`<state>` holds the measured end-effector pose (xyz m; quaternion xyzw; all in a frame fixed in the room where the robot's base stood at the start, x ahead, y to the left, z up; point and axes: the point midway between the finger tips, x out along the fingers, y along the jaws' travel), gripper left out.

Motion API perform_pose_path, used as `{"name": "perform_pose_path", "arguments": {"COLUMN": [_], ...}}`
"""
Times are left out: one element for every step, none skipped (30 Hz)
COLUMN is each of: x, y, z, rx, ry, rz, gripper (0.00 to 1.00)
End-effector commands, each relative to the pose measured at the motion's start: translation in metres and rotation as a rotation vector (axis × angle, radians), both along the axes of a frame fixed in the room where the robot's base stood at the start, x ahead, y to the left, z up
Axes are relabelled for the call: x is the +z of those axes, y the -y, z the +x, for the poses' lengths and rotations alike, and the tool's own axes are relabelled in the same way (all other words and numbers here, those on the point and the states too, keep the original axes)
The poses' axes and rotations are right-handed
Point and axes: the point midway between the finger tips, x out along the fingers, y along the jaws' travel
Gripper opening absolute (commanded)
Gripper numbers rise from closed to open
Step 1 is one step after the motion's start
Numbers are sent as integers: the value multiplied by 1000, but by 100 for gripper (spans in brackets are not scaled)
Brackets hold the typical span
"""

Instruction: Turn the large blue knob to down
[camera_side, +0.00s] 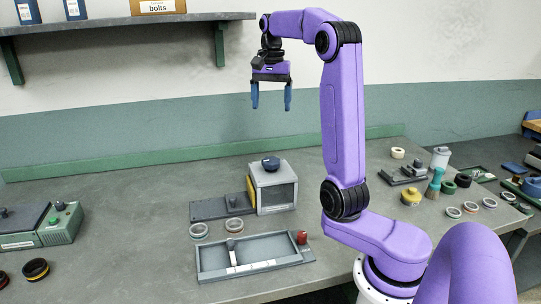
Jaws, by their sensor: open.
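The large blue knob (271,163) sits on top of a grey box-shaped machine (276,190) in the middle of the workbench. Which way the knob points is too small to tell. My gripper (271,109) has blue fingers that point down. It is open, with nothing between the fingers. It hangs well above the knob in the picture and does not touch it.
A grey tray (203,263) with a lever and a red knob (302,237) lies in front of the machine. Several rings lie around the bench (130,220). A green device (60,225) stands at left. A wall shelf (120,24) holds boxes.

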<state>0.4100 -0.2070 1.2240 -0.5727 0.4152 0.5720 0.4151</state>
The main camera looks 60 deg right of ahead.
Motion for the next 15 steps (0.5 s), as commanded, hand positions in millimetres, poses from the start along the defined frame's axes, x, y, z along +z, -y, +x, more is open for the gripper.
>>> {"name": "perform_pose_path", "arguments": {"x": [0,0,0,0,0,0,0,0,0,0,0,0,1,1,1], "y": [0,0,0,0,0,0,0,0,-1,-1,-1,-1,-1,-1,-1], "z": [0,0,1,1,1,1,1,2,2,2,2,2,2,2,2], "rx": [96,159,243,307,370,454,515,574,649,701,749,807,846,880,918], "ry": [0,0,0,0,0,-1,-1,-1,-1,-1,-1,-1,-1,-1,-1], "rz": [0,0,0,0,0,1,1,1,0,0,0,0,0,0,0], "gripper": [84,84,84,84,84,84,84,84,84,84,84,84,84,84,84]}}
